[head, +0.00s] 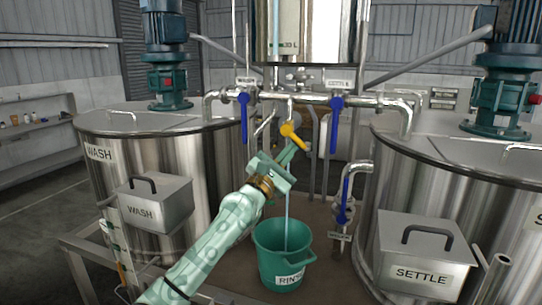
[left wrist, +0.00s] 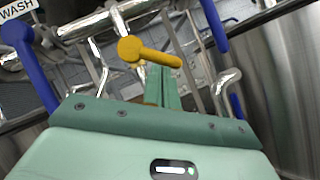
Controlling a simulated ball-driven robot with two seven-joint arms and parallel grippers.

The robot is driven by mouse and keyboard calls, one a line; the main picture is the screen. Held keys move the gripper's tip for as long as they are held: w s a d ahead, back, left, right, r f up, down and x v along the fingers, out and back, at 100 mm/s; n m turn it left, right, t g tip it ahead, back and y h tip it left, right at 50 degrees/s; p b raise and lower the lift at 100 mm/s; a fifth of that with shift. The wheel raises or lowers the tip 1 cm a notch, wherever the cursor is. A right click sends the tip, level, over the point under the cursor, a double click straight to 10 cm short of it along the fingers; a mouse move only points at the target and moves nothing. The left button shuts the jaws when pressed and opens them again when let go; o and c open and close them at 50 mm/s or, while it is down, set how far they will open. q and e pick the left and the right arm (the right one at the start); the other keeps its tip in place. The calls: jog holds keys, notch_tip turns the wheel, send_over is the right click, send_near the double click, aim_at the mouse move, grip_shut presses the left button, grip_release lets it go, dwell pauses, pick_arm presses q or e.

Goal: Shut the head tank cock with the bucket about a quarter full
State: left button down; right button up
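The head tank cock has a yellow lever (head: 293,134), slanting down to the right below the pipe under the head tank (head: 305,30). In the left wrist view the yellow lever (left wrist: 152,53) lies just beyond my fingertips. My left gripper (head: 287,154) is at the lever, its fingers together with nothing seen between them; the left wrist view shows the fingers (left wrist: 164,78) too. I cannot tell whether they touch the lever. A thin stream (head: 287,205) falls into the green bucket labelled RINSE (head: 265,262). The water level inside is not clear. My right gripper is out of view.
Blue levers (head: 244,118) and (head: 336,125) hang on either side of the cock, and a third blue lever (head: 346,190) is lower right. The WASH tank (head: 100,180) stands left and the SETTLE tank (head: 480,180) right, each with a handled box in front.

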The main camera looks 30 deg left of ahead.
pick_arm(q)
jog(key=n+y, duration=0.1)
jog(key=n, duration=0.1)
jog(key=d+n+t+y+b, duration=0.1)
jog(key=n+y, duration=0.1)
jog(key=n, duration=0.1)
jog(key=r+n+y, duration=0.1)
jog(key=n+y, duration=0.1)
jog(key=shift+w+d+b, duration=0.25)
jog(key=shift+d+b, duration=0.05)
jog(key=shift+d, duration=0.1)
jog(key=shift+w+d+r+n+y+b, duration=0.1)
jog(key=shift+d+r+n+y, duration=0.05)
jog(key=shift+n+y, duration=0.65)
jog(key=shift+s+d+r+n+y+b, duration=0.15)
jog(key=shift+n+y, duration=0.3)
jog(key=shift+n, duration=0.55)
jog(key=shift+w+d+r+n+y+b, duration=0.1)
jog(key=shift+w+r+n+y, duration=0.05)
jog(key=shift+n+y, duration=0.65)
jog(key=shift+n, duration=0.3)
